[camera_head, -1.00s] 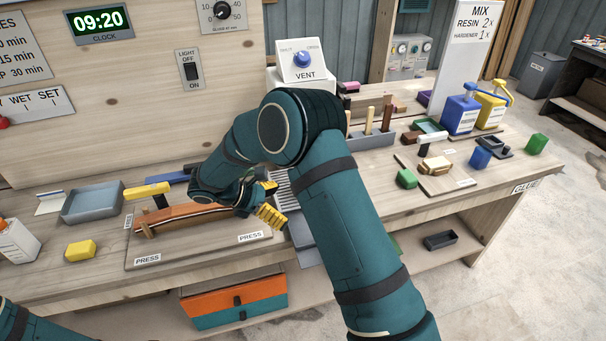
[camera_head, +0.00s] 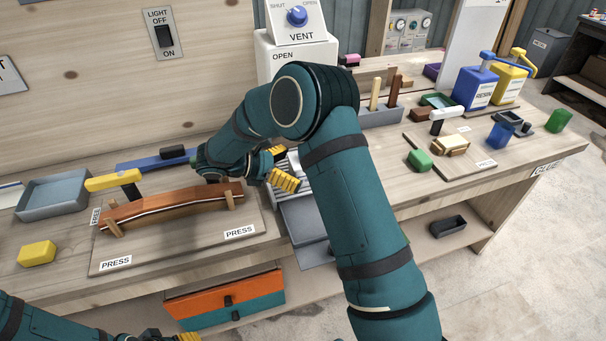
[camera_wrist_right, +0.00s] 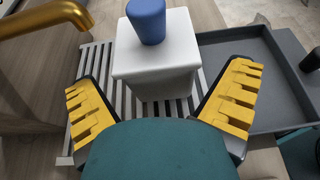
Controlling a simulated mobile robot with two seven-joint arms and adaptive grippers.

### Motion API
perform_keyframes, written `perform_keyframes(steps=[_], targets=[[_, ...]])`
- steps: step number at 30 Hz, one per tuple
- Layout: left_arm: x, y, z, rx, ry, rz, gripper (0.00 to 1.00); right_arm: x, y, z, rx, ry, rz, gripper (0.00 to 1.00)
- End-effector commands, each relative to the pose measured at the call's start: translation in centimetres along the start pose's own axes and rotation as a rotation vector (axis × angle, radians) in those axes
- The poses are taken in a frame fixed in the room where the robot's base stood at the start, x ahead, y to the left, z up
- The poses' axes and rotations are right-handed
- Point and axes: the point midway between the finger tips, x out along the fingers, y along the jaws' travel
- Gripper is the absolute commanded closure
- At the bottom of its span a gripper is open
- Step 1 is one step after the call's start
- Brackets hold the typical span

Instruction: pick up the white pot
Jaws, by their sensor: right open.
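The white pot (camera_wrist_right: 158,62) is a square, boxy white container with a blue cylindrical knob (camera_wrist_right: 147,20) on top. In the right wrist view it stands upright on a grey slatted rack (camera_wrist_right: 98,70). My right gripper (camera_wrist_right: 162,95) is open, with one yellow finger on either side of the pot and gaps to both. In the head view the right gripper (camera_head: 281,168) is over the rack, and my arm hides the pot. My left gripper (camera_head: 186,337) only just shows at the bottom edge, its jaws cut off.
A gold spout (camera_wrist_right: 45,18) reaches in at the upper left of the wrist view. A grey tray (camera_wrist_right: 245,60) lies right of the rack. The press board (camera_head: 170,245) with a curved wooden piece (camera_head: 170,208) is left of my right gripper. A white vent box (camera_head: 296,50) stands behind.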

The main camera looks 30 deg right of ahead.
Motion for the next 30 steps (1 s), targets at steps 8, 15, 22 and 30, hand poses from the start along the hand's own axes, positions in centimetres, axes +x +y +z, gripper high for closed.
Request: perform_keyframes(steps=[8,15,22,30], targets=[[0.5,-0.2,0.0,0.000,0.002,0.000,0.53,2.0,0.0,0.0,0.000,0.001,0.001,0.00],[0.5,-0.2,0.0,0.000,0.002,0.000,0.53,2.0,0.0,0.0,0.000,0.001,0.001,0.28],[0.5,-0.2,0.0,0.000,0.002,0.000,0.53,2.0,0.0,0.0,0.000,0.001,0.001,0.74],[0.4,-0.2,0.0,0.000,0.002,0.000,0.53,1.9,0.0,0.0,0.000,0.001,0.002,0.74]])
